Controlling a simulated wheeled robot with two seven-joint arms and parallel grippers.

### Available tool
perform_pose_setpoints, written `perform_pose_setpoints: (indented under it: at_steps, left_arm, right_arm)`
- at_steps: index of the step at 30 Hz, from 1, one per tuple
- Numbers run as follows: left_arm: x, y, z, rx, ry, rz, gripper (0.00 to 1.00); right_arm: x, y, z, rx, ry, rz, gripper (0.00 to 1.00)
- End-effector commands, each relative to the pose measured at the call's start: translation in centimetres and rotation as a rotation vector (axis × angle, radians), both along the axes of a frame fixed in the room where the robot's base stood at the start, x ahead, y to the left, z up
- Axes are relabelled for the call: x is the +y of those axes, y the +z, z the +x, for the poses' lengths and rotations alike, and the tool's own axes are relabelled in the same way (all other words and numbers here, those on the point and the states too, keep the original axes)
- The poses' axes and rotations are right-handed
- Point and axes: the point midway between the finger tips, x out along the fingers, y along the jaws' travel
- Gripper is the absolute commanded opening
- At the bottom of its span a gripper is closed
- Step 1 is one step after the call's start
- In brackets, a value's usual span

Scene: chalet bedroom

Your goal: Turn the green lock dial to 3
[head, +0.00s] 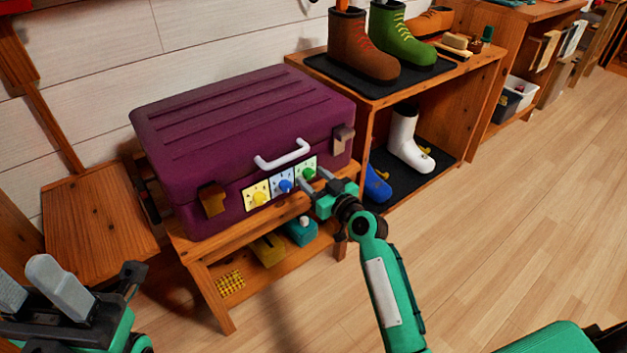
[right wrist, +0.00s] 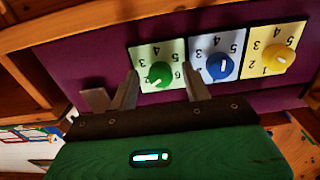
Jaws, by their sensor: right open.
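The green lock dial (head: 308,174) is on the front of a purple suitcase (head: 240,120), right of the blue dial (head: 285,186) and yellow dial (head: 259,198). In the right wrist view the green dial (right wrist: 159,75) sits on a pale numbered plate. Its white mark points toward the lower left, near the 2; the exact number is hard to tell. My right gripper (head: 314,181) is open in front of the green dial, its fingers at either side; I cannot tell whether they touch it. My left gripper (head: 36,290) is open and empty at the lower left.
The suitcase stands on a wooden bench (head: 205,247) with small boxes on its lower shelf. A white handle (head: 282,155) sticks out above the dials. A shoe rack (head: 478,85) with boots stands close at the right. The floor in front is clear.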

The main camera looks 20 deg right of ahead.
Motion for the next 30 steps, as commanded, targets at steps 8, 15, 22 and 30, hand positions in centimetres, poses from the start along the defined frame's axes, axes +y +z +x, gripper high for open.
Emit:
perform_pose_setpoints:
  at_steps: [8,15,22,30]
  left_arm:
    - [-0.01,0.39,-0.1,-0.015,-0.001,-0.001,0.49]
    - [-0.03,0.29,-0.08,-0.011,-0.001,0.0,0.49]
    - [-0.03,0.31,-0.09,-0.009,-0.001,0.0,0.49]
    - [-0.02,0.76,-0.11,-0.004,-0.002,-0.001,0.49]
  right_arm:
    - [0.14,-0.04,0.39,0.001,0.0,0.0,0.49]
    - [0.13,-0.03,0.37,0.001,0.0,0.0,0.19]
    - [0.12,-0.01,0.36,0.002,0.0,0.003,0.04]
    - [0.13,0.14,0.36,0.028,0.001,0.073,0.04]
